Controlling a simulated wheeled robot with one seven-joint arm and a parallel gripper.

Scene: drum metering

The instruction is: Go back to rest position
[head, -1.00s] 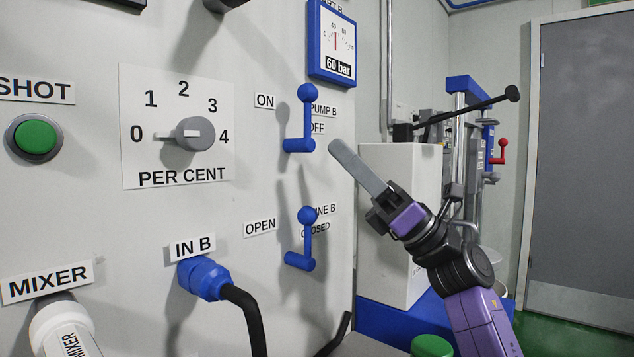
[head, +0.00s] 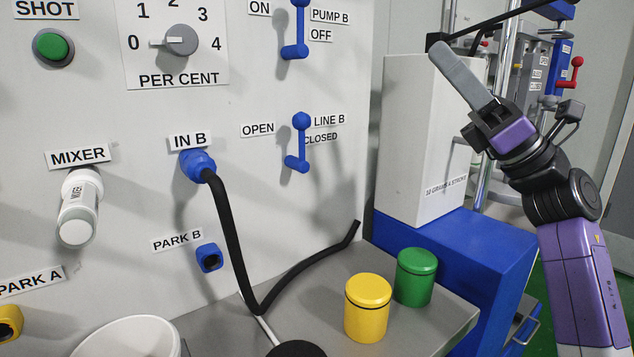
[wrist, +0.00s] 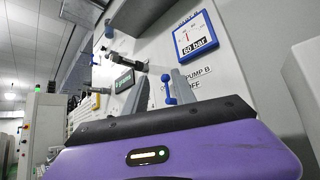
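My gripper (head: 443,52) is at the upper right of the head view, pointing up and left in front of the white box. It is empty. Only one grey finger shows clearly there. In the wrist view, two grey fingers stand apart with a gap between them, and a blue lever shows beyond the gap. The PUMP B lever (head: 298,30) and LINE B lever (head: 299,142) both have their knobs up. My gripper appears clear of the panel and of both levers.
The white box (head: 420,140) stands on a blue base (head: 470,245) behind my arm. A yellow jar (head: 367,310) and green jar (head: 415,278) stand on the grey shelf. A black hose (head: 235,240) hangs from the IN B port (head: 197,166). A red lever (head: 572,74) is at upper right.

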